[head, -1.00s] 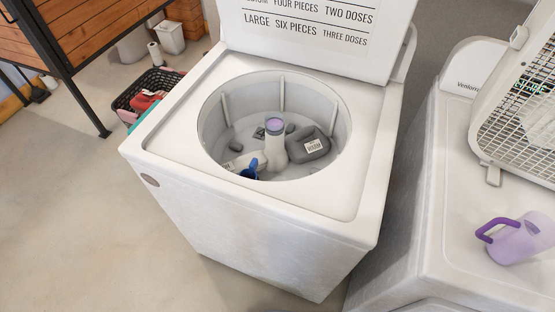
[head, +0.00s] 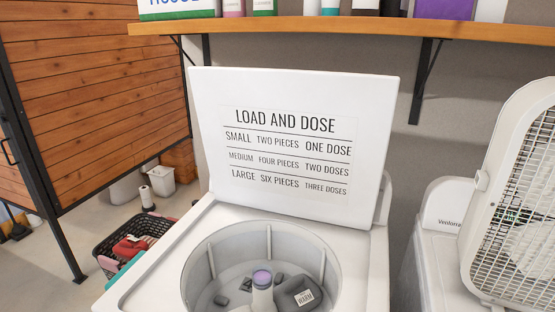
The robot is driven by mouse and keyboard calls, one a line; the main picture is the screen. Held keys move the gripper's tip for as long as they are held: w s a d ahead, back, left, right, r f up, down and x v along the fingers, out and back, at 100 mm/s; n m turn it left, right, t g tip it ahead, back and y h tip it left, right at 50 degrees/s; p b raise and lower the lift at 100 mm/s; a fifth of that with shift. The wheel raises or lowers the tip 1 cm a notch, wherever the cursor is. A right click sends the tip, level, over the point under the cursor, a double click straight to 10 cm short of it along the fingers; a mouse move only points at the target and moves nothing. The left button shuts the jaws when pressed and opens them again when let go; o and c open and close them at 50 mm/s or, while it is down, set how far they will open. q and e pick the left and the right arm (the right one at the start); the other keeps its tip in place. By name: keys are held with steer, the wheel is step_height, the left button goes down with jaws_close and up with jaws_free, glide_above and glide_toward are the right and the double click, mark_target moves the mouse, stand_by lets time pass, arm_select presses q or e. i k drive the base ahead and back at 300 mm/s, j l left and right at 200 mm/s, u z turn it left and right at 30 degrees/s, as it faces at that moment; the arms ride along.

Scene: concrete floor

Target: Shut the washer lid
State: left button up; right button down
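The white washer (head: 372,258) stands in front of me. Its lid (head: 292,207) is open and stands upright at the back, with a printed "Load and dose" chart on its inner face. The round tub (head: 205,258) is open below it. In the tub I see an agitator post with a purple top (head: 262,279), a dark grey piece labelled "warm" (head: 296,292) and small dark pieces. The front of the washer is below the picture. Neither of my grippers is in view.
A wooden shelf (head: 340,31) with bottles runs above the lid on the wall. A white box fan (head: 515,190) stands on a second white appliance (head: 437,262) at right. A black basket of clothes (head: 108,247) and a wooden panel unit (head: 95,85) are at left.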

mark_target(313, 145)
steer(key=j+u, duration=0.25)
steer(key=u, duration=0.2)
steer(key=j+u, duration=0.3)
steer(key=u, duration=0.15)
steer(key=i+j+u, duration=0.1)
steer(key=j+u, duration=0.15)
steer(key=u, duration=0.2)
